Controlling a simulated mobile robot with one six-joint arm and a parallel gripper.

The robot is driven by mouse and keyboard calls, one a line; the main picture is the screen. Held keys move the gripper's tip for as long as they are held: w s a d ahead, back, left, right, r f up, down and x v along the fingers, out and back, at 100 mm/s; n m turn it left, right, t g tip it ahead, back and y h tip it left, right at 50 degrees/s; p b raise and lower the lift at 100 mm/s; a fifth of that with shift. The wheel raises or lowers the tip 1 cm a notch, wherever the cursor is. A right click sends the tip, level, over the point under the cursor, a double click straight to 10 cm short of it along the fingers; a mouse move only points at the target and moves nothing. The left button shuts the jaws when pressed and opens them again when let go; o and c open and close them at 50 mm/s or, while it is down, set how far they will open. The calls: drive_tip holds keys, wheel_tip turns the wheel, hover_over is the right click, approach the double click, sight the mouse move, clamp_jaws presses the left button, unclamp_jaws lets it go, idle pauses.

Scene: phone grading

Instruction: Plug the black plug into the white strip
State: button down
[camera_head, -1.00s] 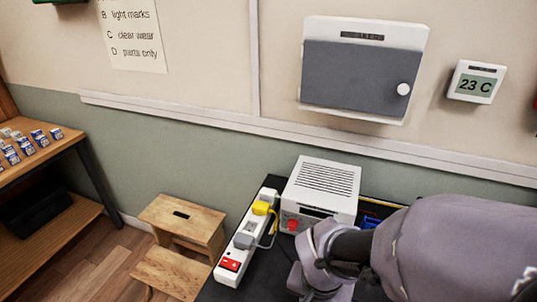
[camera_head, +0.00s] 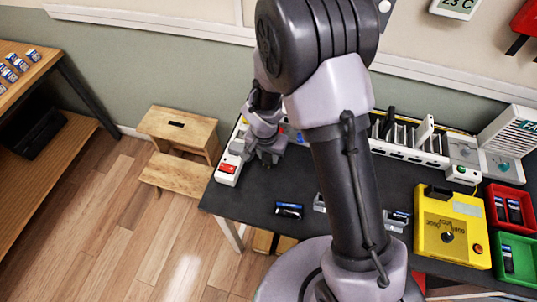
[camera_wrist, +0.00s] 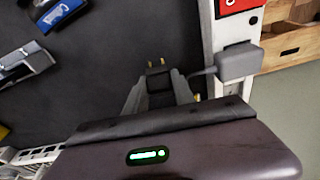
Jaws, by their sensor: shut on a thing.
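My gripper (camera_wrist: 158,90) is shut on the black plug (camera_wrist: 159,75) in the wrist view. Two brass prongs stick out of the plug, pointing away from the gripper over the dark tabletop. The white strip (camera_wrist: 212,75) runs along the right of the plug, apart from it, with a red switch and a grey plug seated in it. In the head view my gripper (camera_head: 268,157) is low over the table, just right of the strip (camera_head: 226,178). The plug cannot be made out there, and the strip's far end is partly hidden by my arm.
A phone (camera_head: 289,210) lies on the black table (camera_head: 262,188), with stands near it. A yellow device (camera_head: 452,232), a red bin (camera_head: 510,211) and a green bin (camera_head: 515,259) are at the right. A slotted rack (camera_head: 410,150) stands behind. A wooden step stool (camera_head: 180,128) is left of the table.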

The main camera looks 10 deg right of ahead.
drive_tip(key=shift+s+f, duration=0.1)
drive_tip(key=shift+f, duration=0.95)
drive_tip(key=shift+f+b, duration=0.2)
drive_tip(key=shift+b, duration=0.25)
drive_tip(key=c, duration=1.1)
unclamp_jaws()
drive_tip(key=shift+o, duration=0.2)
drive_tip(key=shift+r+p, duration=0.2)
drive_tip(key=shift+p, duration=0.2)
